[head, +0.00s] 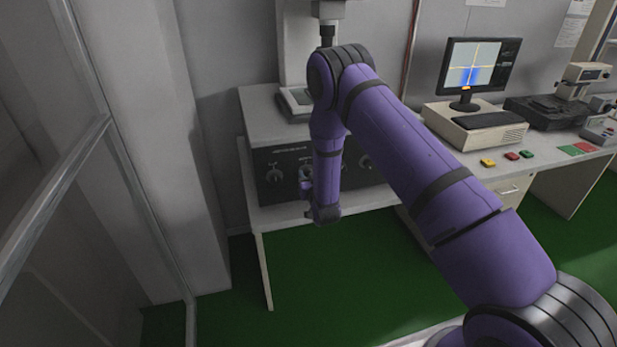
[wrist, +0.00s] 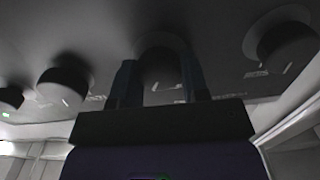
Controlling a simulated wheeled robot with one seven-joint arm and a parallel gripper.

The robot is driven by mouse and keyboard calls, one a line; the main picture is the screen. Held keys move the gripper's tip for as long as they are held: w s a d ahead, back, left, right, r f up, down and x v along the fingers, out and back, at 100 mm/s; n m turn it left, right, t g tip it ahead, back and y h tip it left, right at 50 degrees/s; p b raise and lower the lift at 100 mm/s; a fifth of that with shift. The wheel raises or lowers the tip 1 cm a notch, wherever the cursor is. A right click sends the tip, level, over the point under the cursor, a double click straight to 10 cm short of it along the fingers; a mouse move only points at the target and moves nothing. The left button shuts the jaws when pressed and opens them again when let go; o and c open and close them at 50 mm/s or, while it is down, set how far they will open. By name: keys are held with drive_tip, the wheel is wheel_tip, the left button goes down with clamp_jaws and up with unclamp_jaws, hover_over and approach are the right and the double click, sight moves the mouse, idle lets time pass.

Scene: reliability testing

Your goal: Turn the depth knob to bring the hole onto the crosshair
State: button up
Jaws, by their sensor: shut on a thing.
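The control panel (head: 262,160) on the front of the bench unit carries a row of dark knobs; its labels are too small to read. My gripper (head: 305,175) is at the panel, partly behind my arm. In the wrist view my gripper (wrist: 158,68) has its two fingers on either side of a dark round knob (wrist: 162,48) and is shut on it. I cannot read whether this is the depth knob. The monitor (head: 479,64) shows yellow crosshair lines and a blue area below their crossing; I cannot make out the hole clearly.
Another knob (head: 274,175) is left of my gripper and one (head: 365,162) is right of it. In the wrist view, neighbouring knobs (wrist: 65,82) (wrist: 285,42) stand clear of the fingers. A keyboard (head: 487,120) and a microscope (head: 582,80) are on the right bench.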

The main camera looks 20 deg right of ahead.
drive_tip(key=shift+f+m, duration=0.15)
drive_tip(key=shift+m, duration=6.85)
drive_tip(key=o, duration=0.9)
drive_tip(key=s, duration=1.1)
